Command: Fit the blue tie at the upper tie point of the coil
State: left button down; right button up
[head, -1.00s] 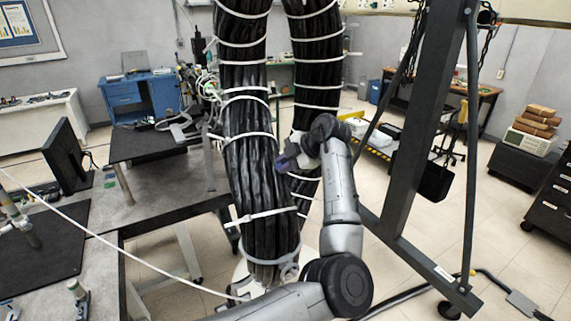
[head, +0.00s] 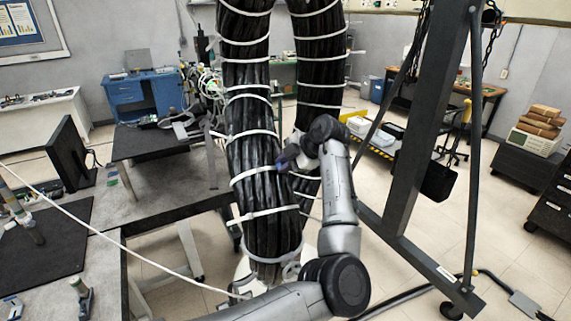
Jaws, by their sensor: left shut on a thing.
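The coil (head: 262,192) is a thick black cable bundle hanging in a long loop, wrapped with several white bands. My left gripper (head: 284,161) is at the right side of the coil's front strand, around mid-height in the head view. It is shut on a small dark-blue piece that looks like the blue tie (head: 281,165), mostly hidden by the fingers. A white band (head: 258,173) crosses the front strand and ends close by the fingertips. Whether the blue piece touches the cables is unclear. My right gripper is not in view.
A dark steel frame (head: 412,150) stands close on the right. A thin white cord (head: 120,248) slants across the lower left. Workbenches (head: 160,192) with a monitor (head: 68,155) stand on the left.

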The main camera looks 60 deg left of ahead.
pick_arm(q)
jog(key=shift+f, duration=0.1)
jog(key=c, duration=1)
grip_release()
jog(key=shift+c, duration=0.2)
jog(key=shift+w+d+r, duration=0.1)
jog(key=shift+r, duration=0.1)
jog(key=b+v, duration=0.2)
jog(key=v, duration=1.1)
jog(key=shift+r, duration=0.15)
